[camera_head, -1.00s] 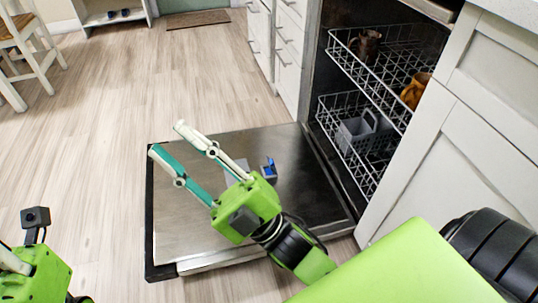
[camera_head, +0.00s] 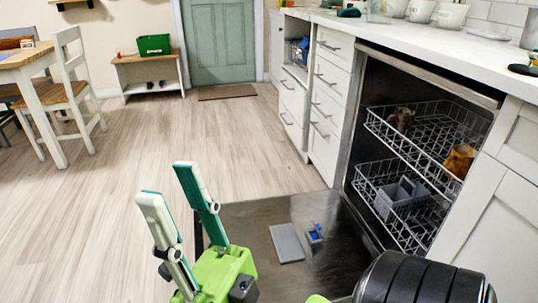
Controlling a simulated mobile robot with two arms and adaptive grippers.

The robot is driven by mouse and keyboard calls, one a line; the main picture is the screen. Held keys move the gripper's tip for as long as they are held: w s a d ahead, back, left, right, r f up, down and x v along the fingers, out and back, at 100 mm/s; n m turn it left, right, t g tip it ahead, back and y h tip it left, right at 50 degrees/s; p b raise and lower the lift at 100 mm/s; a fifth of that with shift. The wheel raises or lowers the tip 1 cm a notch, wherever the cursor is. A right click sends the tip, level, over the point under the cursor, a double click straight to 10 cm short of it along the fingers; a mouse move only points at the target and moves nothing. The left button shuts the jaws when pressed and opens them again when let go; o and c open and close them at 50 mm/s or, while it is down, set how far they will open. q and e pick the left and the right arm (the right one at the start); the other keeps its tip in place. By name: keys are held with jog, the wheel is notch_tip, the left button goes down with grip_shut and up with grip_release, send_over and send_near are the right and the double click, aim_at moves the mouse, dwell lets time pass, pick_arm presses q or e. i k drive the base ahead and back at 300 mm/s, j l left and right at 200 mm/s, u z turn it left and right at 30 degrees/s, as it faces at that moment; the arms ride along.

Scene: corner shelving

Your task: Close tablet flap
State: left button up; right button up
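The tablet flap (camera_head: 286,243) is a flat grey rectangle lying open on the inner face of the lowered dishwasher door (camera_head: 262,212). Right of it is the small tablet compartment (camera_head: 315,238), uncovered, with a blue piece (camera_head: 316,230) in it that looks like a tablet. My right gripper (camera_head: 167,182) is at the lower left, beside the door's left edge in the picture. Its two fingers, pale and teal, point up and stand apart with nothing between them. It is left of the flap and not touching it. My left gripper is out of view.
The dishwasher racks (camera_head: 425,135) hold a brown mug (camera_head: 401,120), an orange-brown mug (camera_head: 459,160) and a grey caddy (camera_head: 400,197). White drawers (camera_head: 328,100) stand beyond. The wooden floor (camera_head: 180,125) left of the door is clear; chairs are far left.

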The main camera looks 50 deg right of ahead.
aim_at(318, 226)
jog(key=i+j+u, duration=0.35)
jog(key=i+j, duration=0.45)
jog(key=i+z, duration=0.6)
jog(key=z, duration=0.15)
jog(key=i+j+z, duration=0.2)
jog(key=z, duration=0.15)
jog(key=i+z, duration=0.15)
jog(key=z, duration=0.3)
jog(key=i+z, duration=0.2)
jog(key=z, duration=0.2)
jog(key=i+j+z, duration=0.1)
jog(key=z, duration=0.35)
jog(key=i+j+z, duration=0.2)
jog(key=z, duration=0.25)
jog(key=i+j+z, duration=0.1)
jog(key=z, duration=0.3)
jog(key=i+j+z, duration=0.25)
jog(key=z, duration=0.2)
jog(key=i+j+z, duration=0.15)
jog(key=j+z, duration=0.3)
